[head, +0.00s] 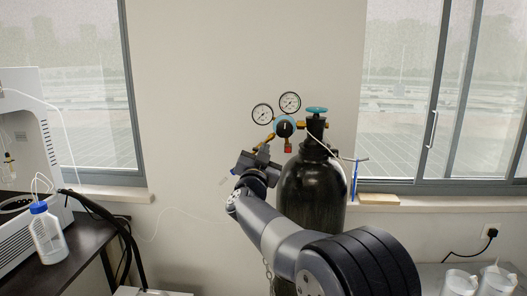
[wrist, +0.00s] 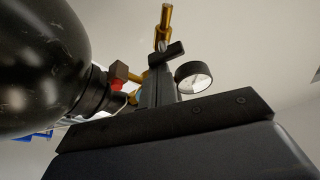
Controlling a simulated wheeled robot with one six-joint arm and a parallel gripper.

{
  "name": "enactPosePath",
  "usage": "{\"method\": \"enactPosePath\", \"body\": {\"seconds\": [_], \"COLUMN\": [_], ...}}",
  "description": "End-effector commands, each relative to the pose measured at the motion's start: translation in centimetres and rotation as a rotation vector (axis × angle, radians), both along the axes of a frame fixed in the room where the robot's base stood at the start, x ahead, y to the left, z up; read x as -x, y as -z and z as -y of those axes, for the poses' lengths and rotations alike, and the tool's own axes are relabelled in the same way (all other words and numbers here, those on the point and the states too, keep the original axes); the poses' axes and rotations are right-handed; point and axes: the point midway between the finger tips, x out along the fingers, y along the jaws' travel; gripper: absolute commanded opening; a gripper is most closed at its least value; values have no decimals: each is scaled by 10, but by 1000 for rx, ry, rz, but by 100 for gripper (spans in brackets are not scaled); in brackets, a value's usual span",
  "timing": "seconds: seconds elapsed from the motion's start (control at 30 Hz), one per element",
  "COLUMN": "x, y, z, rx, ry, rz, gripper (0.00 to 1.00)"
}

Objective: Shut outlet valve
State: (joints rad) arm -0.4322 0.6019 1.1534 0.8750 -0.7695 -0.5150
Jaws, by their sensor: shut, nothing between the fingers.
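A black gas cylinder (head: 312,180) stands against the wall with a regulator (head: 284,126) on its top, carrying two round gauges. A brass outlet fitting (head: 264,143) slants down and left from the regulator. My gripper (head: 254,160) is at this outlet's lower end. In the wrist view my shut fingers (wrist: 155,88) point up toward a short black bar (wrist: 166,54), which looks like the outlet valve handle, just below a brass tube (wrist: 164,20). Nothing is held between the fingers. Whether they touch the bar I cannot tell.
A teal cylinder valve knob (head: 316,110) tops the cylinder. In the wrist view the cylinder (wrist: 40,65) is close at left, and one gauge (wrist: 194,78) is right of my fingers. A wash bottle (head: 47,233) stands on the left bench. White beakers (head: 460,283) stand at lower right.

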Motion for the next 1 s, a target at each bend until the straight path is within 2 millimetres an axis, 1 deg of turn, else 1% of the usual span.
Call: {"method": "enactPosePath", "body": {"seconds": [0.6,0.87,1.0], "x": [0,0,0], "y": [4,6,6], "z": [0,1,1], "rx": [-231,-301,-303], "ry": [-1,0,-1], "rz": [6,8,9], "gripper": [0,0,0]}}
